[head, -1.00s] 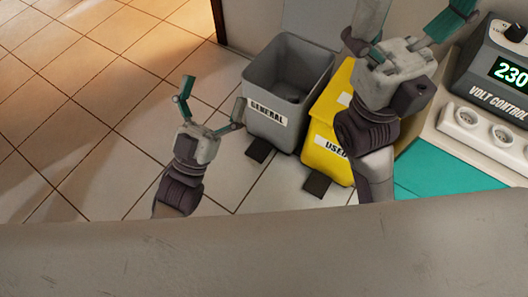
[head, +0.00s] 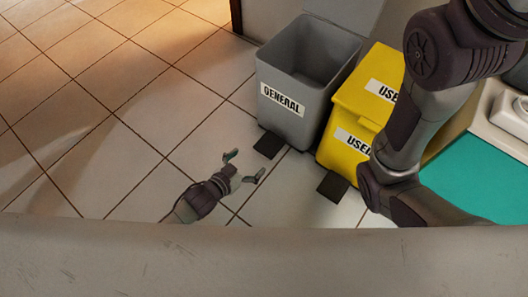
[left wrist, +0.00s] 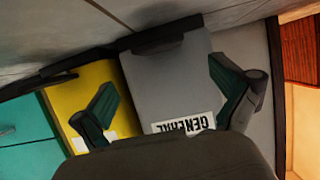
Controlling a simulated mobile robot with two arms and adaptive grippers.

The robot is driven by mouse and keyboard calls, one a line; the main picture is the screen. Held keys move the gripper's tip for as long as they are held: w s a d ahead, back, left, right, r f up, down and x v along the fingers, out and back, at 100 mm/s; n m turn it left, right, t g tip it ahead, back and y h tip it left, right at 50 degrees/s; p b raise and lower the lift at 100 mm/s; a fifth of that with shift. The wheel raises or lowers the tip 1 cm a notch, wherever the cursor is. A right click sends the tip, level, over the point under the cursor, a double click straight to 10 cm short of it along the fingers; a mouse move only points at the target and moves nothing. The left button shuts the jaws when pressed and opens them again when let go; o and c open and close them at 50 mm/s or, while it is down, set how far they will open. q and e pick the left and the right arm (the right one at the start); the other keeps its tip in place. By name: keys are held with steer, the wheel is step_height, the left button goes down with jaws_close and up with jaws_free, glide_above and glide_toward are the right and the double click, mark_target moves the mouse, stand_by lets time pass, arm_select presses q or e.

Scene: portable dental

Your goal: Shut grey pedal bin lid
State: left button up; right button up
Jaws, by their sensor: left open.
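The grey pedal bin (head: 285,120), labelled GENERAL, stands on the floor near the wall in the head view. Its grey lid (head: 345,20) is up at the back, so the inside shows; the lid's top is cut off by the picture edge. A dark pedal (head: 269,145) sticks out at its front foot. My left gripper (head: 245,165) is open and empty, in front of the bin near the pedal, apart from the bin. In the left wrist view the bin's front (left wrist: 165,80) shows between the open fingers, label upside down. My right gripper is out of view.
A yellow bin (head: 350,110) with its lid down and a pedal (head: 333,186) stands right of the grey one. My right arm covers part of it. A teal surface (head: 475,185) lies at right. The tiled floor (head: 100,120) at left is clear.

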mark_target(268, 146)
arm_select(q)
steer(key=b+x, duration=0.4)
steer(key=x, duration=0.3)
steer(key=shift+f, duration=0.15)
steer(key=shift+w+d+f+b, duration=0.1)
steer(key=shift+w+d+b, duration=0.4)
steer(key=shift+w, duration=0.1)
